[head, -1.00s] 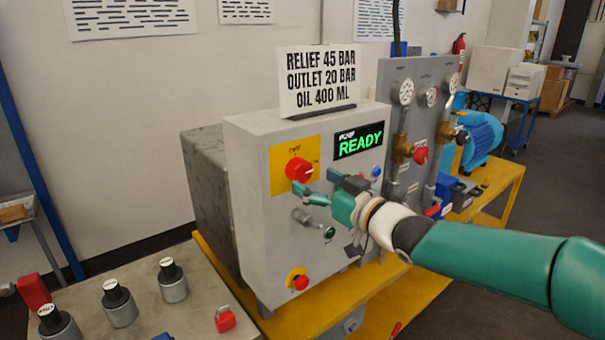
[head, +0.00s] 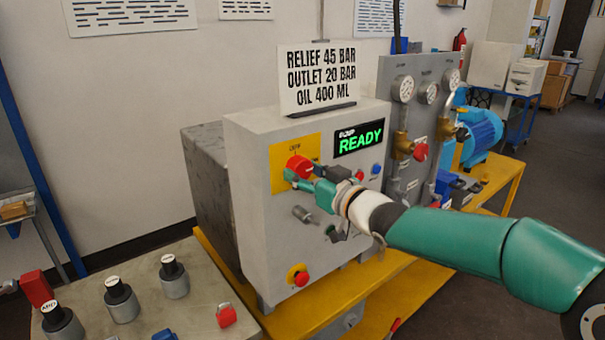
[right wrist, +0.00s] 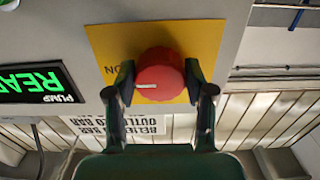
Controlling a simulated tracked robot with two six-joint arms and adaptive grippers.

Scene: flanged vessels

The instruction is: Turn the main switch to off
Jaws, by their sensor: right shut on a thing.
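The main switch is a round red knob (head: 299,166) on a yellow plate (head: 284,177) on the grey control box's front. In the right wrist view the red knob (right wrist: 160,74) has a white pointer line towards the "ON" lettering on the yellow plate (right wrist: 118,42). My right gripper (head: 302,180) is at the knob. In the right wrist view its two fingers (right wrist: 160,88) stand on either side of the knob, shut on it. The fingers hide part of the knob in the head view. My left gripper is not in view.
The grey box (head: 258,235) also carries a green "READY" display (head: 358,140), a blue button (head: 376,169) and a red stop button (head: 299,275) on yellow below. A sign (head: 318,78) stands on top. Black-capped cylinders (head: 120,300) and a red padlock (head: 226,315) are on the front-left bench.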

